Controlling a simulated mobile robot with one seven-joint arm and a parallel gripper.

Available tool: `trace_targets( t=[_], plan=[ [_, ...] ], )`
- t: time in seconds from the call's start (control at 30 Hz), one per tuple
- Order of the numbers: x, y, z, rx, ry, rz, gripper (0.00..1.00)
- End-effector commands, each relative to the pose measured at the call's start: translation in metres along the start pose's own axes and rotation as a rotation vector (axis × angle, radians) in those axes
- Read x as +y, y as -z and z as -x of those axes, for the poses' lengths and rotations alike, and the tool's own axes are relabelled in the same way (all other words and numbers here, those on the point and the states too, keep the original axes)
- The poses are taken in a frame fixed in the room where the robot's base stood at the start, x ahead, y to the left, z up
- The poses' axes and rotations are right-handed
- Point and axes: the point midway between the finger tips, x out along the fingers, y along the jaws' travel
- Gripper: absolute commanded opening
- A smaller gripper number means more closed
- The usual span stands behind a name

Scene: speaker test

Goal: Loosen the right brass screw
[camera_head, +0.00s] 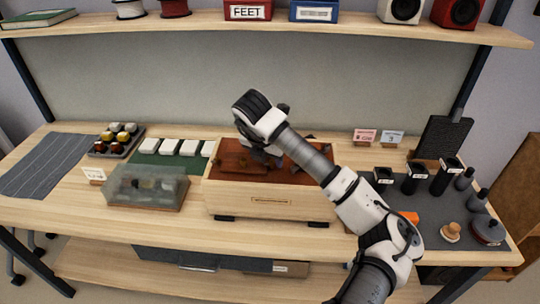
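A light wooden box (262,201) with a reddish-brown top stands at the middle of the workbench, with a small label plate on its front. My arm reaches in from the lower right. My gripper (264,157) is low over the box's top, partly hidden by my own wrist. I cannot tell whether it touches anything or whether its fingers are open or shut. Small dark shapes lie on the brown top around the gripper, too small to name. I cannot make out any brass screw; the right part of the box's top is partly hidden by my arm.
A clear case (147,187) stands left of the box. White blocks (170,147) sit behind it on a green mat. A tray of small round parts (116,140) and a striped cloth (48,165) lie farther left. Black holders (446,176) stand right on a grey mat. A shelf (200,23) hangs above.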

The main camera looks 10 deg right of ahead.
Motion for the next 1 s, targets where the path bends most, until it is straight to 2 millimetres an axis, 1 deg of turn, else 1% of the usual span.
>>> trace_targets(
  t=[0.17,0.27,0.4,0.47,0.77,1.0],
  plan=[
    [-0.0001,0.0,-0.0002,0.0,0.0,0.0,0.36],
    [-0.0001,0.0,-0.0001,0.001,0.0,-0.001,0.24],
    [-0.0001,0.0,0.0,0.001,0.0,-0.001,0.06],
    [-0.0001,0.0,0.0001,0.001,0.0,-0.001,0.0],
    [-0.0005,0.0008,-0.0017,0.001,-0.009,0.018,0.0],
    [-0.0024,0.0017,-0.0055,-0.002,-0.051,0.12,0.0]
  ],
)
